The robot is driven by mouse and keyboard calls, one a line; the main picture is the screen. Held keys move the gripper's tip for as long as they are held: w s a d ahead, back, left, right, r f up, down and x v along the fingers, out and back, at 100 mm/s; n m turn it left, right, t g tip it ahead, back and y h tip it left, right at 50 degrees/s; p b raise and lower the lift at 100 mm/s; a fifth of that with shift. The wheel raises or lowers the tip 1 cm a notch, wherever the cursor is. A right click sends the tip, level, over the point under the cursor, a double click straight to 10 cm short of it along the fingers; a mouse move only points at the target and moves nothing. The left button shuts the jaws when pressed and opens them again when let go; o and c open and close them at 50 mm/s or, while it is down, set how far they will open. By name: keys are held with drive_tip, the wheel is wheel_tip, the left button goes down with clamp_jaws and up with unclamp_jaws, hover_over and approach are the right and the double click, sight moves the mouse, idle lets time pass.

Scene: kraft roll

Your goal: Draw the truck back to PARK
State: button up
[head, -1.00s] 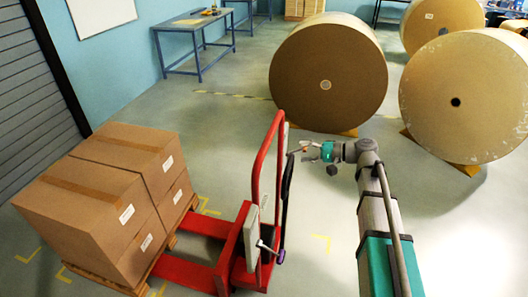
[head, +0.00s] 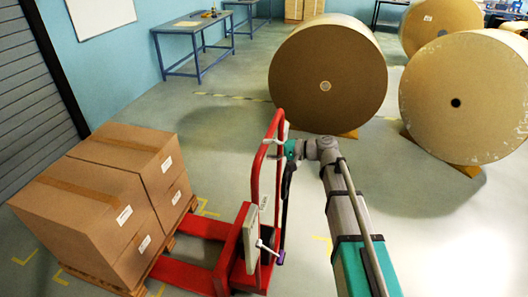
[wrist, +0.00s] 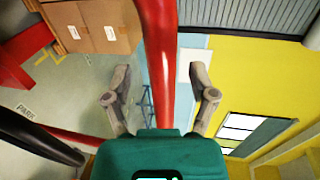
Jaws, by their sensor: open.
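The red truck (head: 235,262) stands at lower centre in the head view, its forks under a pallet of cardboard boxes (head: 105,195). A tall red hoop handle (head: 255,180) rises from it, with a black bar (head: 286,190) beside it. My gripper (head: 277,137) is at the upper right of the hoop. In the wrist view my gripper (wrist: 160,92) is open, with a finger on each side of a red tube (wrist: 157,50). I cannot tell whether either finger touches the tube.
A large kraft roll (head: 325,75) stands behind my gripper, and another roll (head: 465,95) stands to the right on wedges. Blue workbenches (head: 190,42) line the back wall. Yellow marks (head: 322,243) lie on the floor. Open floor lies right of the truck.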

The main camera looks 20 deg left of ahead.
drive_tip(key=shift+a+f, duration=0.2)
drive_tip(key=shift+a, duration=0.75)
drive_tip(key=shift+s+d, duration=0.1)
clamp_jaws()
